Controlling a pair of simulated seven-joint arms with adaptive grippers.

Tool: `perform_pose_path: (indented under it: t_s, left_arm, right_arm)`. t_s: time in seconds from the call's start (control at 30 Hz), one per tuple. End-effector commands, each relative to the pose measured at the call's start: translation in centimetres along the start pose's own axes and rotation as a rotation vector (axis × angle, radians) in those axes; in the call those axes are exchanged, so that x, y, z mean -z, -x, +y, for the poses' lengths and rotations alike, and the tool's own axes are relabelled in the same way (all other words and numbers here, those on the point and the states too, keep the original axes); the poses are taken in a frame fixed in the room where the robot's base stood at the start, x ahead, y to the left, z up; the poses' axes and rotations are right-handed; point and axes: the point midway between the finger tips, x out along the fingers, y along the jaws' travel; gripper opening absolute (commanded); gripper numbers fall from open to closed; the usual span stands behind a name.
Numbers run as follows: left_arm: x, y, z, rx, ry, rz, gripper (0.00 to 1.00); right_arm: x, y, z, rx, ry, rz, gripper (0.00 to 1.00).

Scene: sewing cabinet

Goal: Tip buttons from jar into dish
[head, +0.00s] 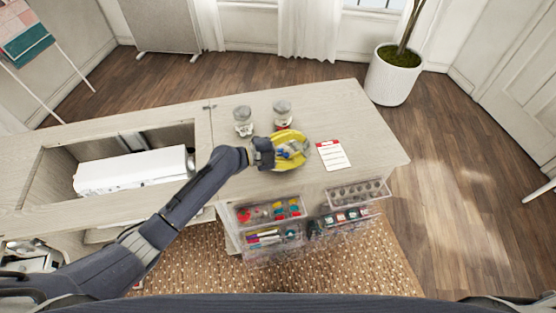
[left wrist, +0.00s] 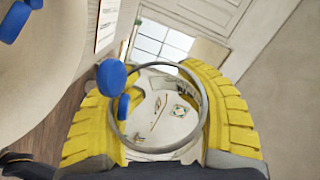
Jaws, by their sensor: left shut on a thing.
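My left gripper (head: 288,148), with yellow ribbed fingers, is shut on a clear jar. In the left wrist view the jar's round rim (left wrist: 205,105) shows between the two fingers, and the view is turned well over, so the jar seems tilted. Blue buttons (left wrist: 111,77) show at the jar's left side. Another blue button (left wrist: 14,22) shows against a large pale curved surface (left wrist: 45,90), perhaps the dish. In the head view, blue spots show among the yellow fingers. The dish is mostly hidden there.
Two lidded jars (head: 243,121) (head: 282,112) stand behind the gripper. A white card with a red top (head: 333,155) lies to the right. Clear trays of sewing supplies (head: 270,212) (head: 357,192) sit along the front edge. A white machine (head: 130,170) lies in the cabinet's opening at left.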

Motion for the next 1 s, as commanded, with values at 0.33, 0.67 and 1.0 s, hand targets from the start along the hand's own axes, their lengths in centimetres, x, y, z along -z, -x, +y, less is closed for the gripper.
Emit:
perform_pose_path:
  t_s: [0.33,0.67,1.0]
  left_arm:
    - [1.1,0.2,-2.3,0.002,-0.001,0.0,0.05]
    - [-0.2,0.0,0.2,0.001,-0.001,0.0,0.05]
    - [0.9,0.2,-2.0,0.002,-0.004,0.001,0.04]
  right_arm:
    - [0.0,0.0,0.0,0.0,0.0,0.0,0.85]
    - [0.0,0.0,0.0,0.0,0.0,0.0,0.85]
    - [0.0,0.0,0.0,0.0,0.0,0.0,0.85]
